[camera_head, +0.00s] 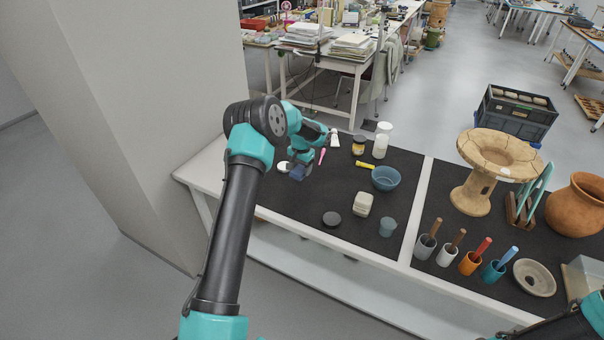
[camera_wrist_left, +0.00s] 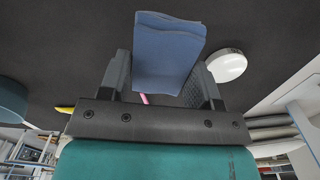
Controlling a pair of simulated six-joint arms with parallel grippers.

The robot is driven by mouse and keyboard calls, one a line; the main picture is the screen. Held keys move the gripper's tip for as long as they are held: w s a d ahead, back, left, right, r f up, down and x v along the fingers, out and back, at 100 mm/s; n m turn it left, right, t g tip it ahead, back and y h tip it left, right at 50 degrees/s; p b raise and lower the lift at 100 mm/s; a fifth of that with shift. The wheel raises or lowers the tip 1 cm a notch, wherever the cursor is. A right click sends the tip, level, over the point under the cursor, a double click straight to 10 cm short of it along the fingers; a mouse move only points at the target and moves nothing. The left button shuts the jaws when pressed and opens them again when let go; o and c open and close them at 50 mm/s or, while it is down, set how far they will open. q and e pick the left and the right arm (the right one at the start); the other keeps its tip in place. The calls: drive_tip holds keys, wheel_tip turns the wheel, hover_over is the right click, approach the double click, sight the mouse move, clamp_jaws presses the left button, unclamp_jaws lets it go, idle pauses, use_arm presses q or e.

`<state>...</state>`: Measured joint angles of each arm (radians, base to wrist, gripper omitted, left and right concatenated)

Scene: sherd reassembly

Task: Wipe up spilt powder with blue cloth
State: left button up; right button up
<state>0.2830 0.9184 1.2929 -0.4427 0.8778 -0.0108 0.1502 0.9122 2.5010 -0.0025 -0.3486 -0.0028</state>
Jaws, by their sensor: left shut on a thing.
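My left gripper (camera_head: 297,167) points down over the left part of the dark mat, shut on a folded blue cloth (camera_head: 298,174). In the left wrist view the cloth (camera_wrist_left: 168,50) stands between the two fingers of the gripper (camera_wrist_left: 165,90), its folded layers showing at the top. In the head view the cloth is low over the mat; I cannot tell whether it touches. I cannot make out any spilt powder; the arm and gripper hide part of the mat. Only a part of my right arm shows at the lower right, without its gripper.
A white round object (camera_head: 283,166) lies close beside the left gripper, also in the left wrist view (camera_wrist_left: 226,65). A pink tool (camera_head: 322,156), a blue bowl (camera_head: 386,178), a pale block (camera_head: 362,204) and a dark disc (camera_head: 332,219) are on the mat. Mat between them is bare.

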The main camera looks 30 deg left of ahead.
use_arm(q)
drive_tip(key=shift+r, duration=1.65)
drive_tip(key=shift+s, duration=0.15)
